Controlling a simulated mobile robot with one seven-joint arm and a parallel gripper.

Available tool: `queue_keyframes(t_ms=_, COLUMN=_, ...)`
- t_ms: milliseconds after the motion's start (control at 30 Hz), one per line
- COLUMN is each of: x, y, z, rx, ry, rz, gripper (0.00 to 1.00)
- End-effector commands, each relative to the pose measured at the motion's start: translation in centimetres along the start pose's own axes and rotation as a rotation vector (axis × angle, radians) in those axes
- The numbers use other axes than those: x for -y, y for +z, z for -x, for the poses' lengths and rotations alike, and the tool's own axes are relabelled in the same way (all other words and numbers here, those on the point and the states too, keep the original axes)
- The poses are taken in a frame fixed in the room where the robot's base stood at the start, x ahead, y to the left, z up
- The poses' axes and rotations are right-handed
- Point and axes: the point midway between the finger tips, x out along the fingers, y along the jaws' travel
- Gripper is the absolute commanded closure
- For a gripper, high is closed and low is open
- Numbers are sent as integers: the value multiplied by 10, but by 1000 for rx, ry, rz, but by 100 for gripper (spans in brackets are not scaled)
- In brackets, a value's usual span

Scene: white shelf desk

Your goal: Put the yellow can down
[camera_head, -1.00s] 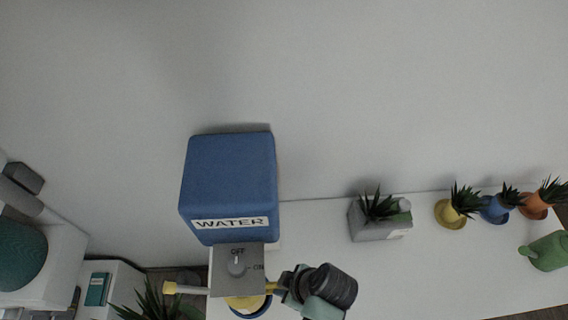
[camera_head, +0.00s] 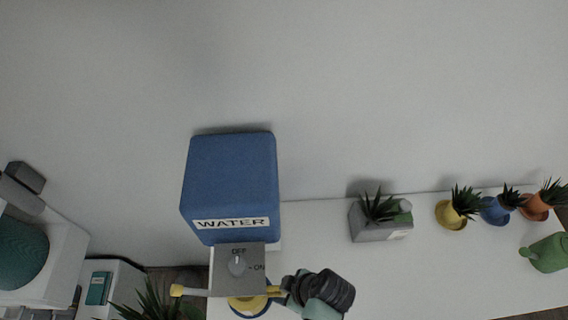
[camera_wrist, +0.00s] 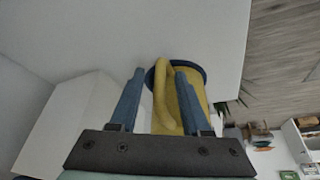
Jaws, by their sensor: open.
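The yellow can (camera_head: 247,304) is a watering can, partly hidden under the grey front of the blue water dispenser (camera_head: 232,180). Its spout tip (camera_head: 176,290) sticks out to the left. A blue ring (camera_head: 267,310) shows around its body. In the wrist view, the yellow can (camera_wrist: 190,105) stands just ahead of my gripper (camera_wrist: 159,73). The can's handle lies between the two blue fingers, which are open with gaps beside it. In the head view my gripper (camera_head: 284,289) is at the can's right side, its fingertips partly hidden.
The white desk (camera_head: 400,280) carries a grey planter (camera_head: 375,222), several small potted plants, including a yellow pot (camera_head: 452,216), and a green watering can (camera_head: 549,252) on the right. The desk between my arm and these is clear. A dark plant (camera_head: 150,303) stands lower left.

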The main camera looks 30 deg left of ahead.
Motion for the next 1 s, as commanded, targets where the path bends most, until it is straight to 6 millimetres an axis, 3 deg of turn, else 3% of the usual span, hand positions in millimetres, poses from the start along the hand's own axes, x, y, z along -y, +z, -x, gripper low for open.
queue_keyframes(t_ms=267, x=-1, y=-1, z=16, rx=0, ry=4, rz=-1, gripper=53)
queue_keyframes(t_ms=700, x=-2, y=-1, z=103, rx=1, ry=4, rz=-1, gripper=53)
queue_keyframes(t_ms=1000, x=0, y=-1, z=123, rx=0, ry=0, rz=-1, gripper=53)
